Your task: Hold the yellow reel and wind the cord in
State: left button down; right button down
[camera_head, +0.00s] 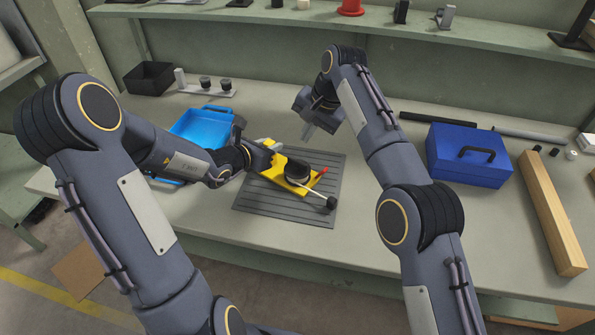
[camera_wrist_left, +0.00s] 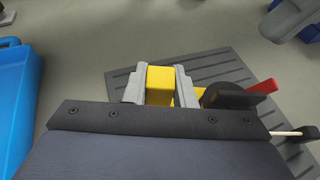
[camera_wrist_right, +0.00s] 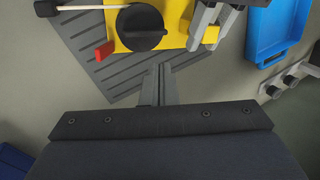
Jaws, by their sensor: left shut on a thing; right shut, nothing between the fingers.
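The yellow reel (camera_head: 273,174) lies over the dark ribbed mat (camera_head: 250,208). It has a round black knob (camera_wrist_right: 140,27) with a raised bar and a red tab (camera_wrist_right: 104,50). My left gripper (camera_wrist_left: 160,85) is shut on the reel's yellow end. My right gripper (camera_wrist_right: 158,85) is shut and empty. It hangs apart from the reel, behind it in the head view (camera_head: 307,132).
A blue tray (camera_head: 200,127) sits left of the reel, behind my left arm. A blue toolbox (camera_head: 465,165) and a wooden beam (camera_head: 550,210) are at right. A black bin (camera_head: 150,78) stands back left. Bare bench lies between mat and toolbox.

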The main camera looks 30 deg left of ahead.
aim_at(290, 170)
pick_arm(q)
jog(key=shift+s+f, duration=0.15)
jog(key=shift+f, duration=0.1)
pick_arm(e)
jog(key=shift+f, duration=3.1)
jog(key=shift+a, duration=0.15)
jog(key=shift+s+a, duration=0.1)
jog(key=shift+a, duration=0.45)
jog(key=shift+s+a, duration=0.55)
jog(key=shift+a, duration=0.1)
jog(key=shift+s+a, duration=0.2)
jog(key=shift+s, duration=0.65)
jog(key=shift+s+d, duration=0.2)
jog(key=shift+s, duration=0.45)
jog(key=shift+s+d, duration=0.1)
jog(key=shift+s, duration=0.05)
jog(key=shift+w+a, duration=0.2)
jog(key=shift+w, duration=0.1)
